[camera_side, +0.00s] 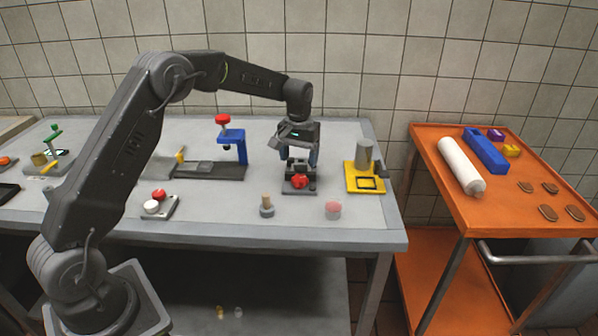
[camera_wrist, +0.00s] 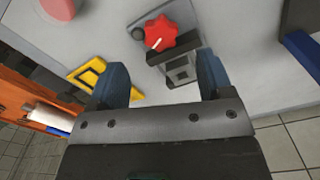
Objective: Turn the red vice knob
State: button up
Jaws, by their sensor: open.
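The red vice knob (camera_side: 299,181) is on the front of a small dark vice (camera_side: 289,188) on the grey table. In the wrist view the knob (camera_wrist: 160,33) is star-shaped with a pale pointer mark, and the vice's dark jaw (camera_wrist: 174,53) lies just below it. My gripper (camera_side: 298,160) is above and behind the knob, pointing down over the vice. In the wrist view its two blue fingers (camera_wrist: 162,80) are apart, with the vice body between and beyond them. The knob is outside the fingers, and nothing is held. Whether a finger touches the vice cannot be told.
A yellow fixture (camera_side: 352,184) with a grey cylinder (camera_side: 364,153) stands close right of the vice. A blue press (camera_side: 233,146) with a red knob stands left. A wooden-pegged piece (camera_side: 267,206) and a pink round piece (camera_side: 333,210) sit in front. An orange cart (camera_side: 440,150) stands right.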

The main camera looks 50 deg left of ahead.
aim_at(300, 178)
notch_tip(300, 178, up, 7)
dwell(0.3)
jog(key=shift+c, duration=0.8)
jog(key=shift+n, duration=0.5)
jog(key=shift+c, duration=0.6)
jog(key=f+n, duration=0.1)
jog(key=f, duration=0.3)
jog(key=f+n, duration=0.2)
jog(key=f, duration=0.3)
jog(key=f+n, duration=0.2)
jog(key=f, duration=0.3)
jog(key=shift+w+a, duration=0.1)
jog(key=shift+w, duration=0.15)
